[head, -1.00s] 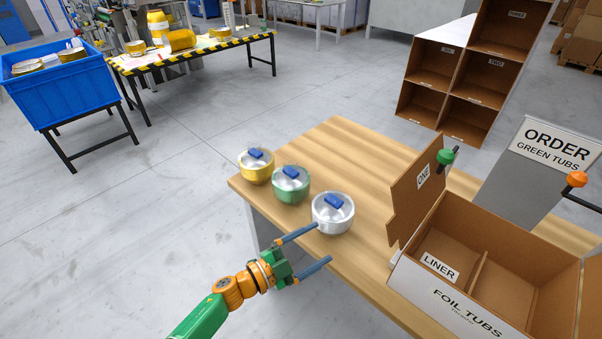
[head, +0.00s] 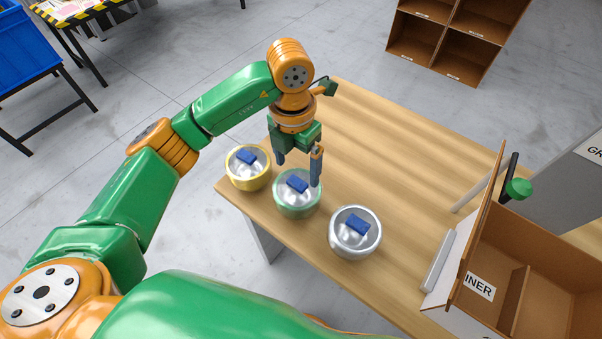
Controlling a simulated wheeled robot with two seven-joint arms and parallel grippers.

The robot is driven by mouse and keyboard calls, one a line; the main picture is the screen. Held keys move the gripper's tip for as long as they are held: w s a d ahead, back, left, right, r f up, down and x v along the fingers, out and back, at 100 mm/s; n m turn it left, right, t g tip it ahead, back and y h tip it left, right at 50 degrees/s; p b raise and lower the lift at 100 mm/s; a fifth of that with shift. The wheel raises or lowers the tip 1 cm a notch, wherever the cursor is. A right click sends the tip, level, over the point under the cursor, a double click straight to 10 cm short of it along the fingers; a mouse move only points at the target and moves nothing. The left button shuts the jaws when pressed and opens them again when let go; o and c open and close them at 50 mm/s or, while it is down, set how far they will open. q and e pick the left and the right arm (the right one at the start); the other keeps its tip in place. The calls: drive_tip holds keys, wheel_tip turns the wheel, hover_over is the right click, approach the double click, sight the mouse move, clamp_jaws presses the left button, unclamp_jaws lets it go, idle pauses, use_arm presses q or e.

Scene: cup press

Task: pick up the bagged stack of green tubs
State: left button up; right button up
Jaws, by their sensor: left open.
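The bagged stack of green tubs (head: 297,206) stands on the wooden table, between a bagged yellow stack and a bagged silver stack. It has a clear wrap and a blue piece on top. My left gripper (head: 298,173) is open and points down above the green stack's far side; one finger is over its right edge, the other toward its left. Whether the fingers touch it cannot be told. My right gripper is not in view.
The yellow stack (head: 249,181) is close on the left and the silver stack (head: 354,246) on the right. An open cardboard box (head: 490,255) stands at the right of the table (head: 400,145). The table's middle is clear. Shelving (head: 445,40) stands behind.

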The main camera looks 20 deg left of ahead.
sight(297, 179)
use_arm(q)
drive_tip(key=f+p, duration=0.2)
drive_tip(key=f, duration=0.1)
drive_tip(key=shift+w+a+f+p, duration=0.15)
drive_tip(key=shift+w+f+p, duration=0.15)
drive_tip(key=shift+f+p, duration=0.1)
wheel_tip(297, 179, down, 3)
drive_tip(key=shift+r, duration=0.2)
drive_tip(key=shift+w+f, duration=0.1)
drive_tip(key=shift+f, duration=0.05)
clamp_jaws()
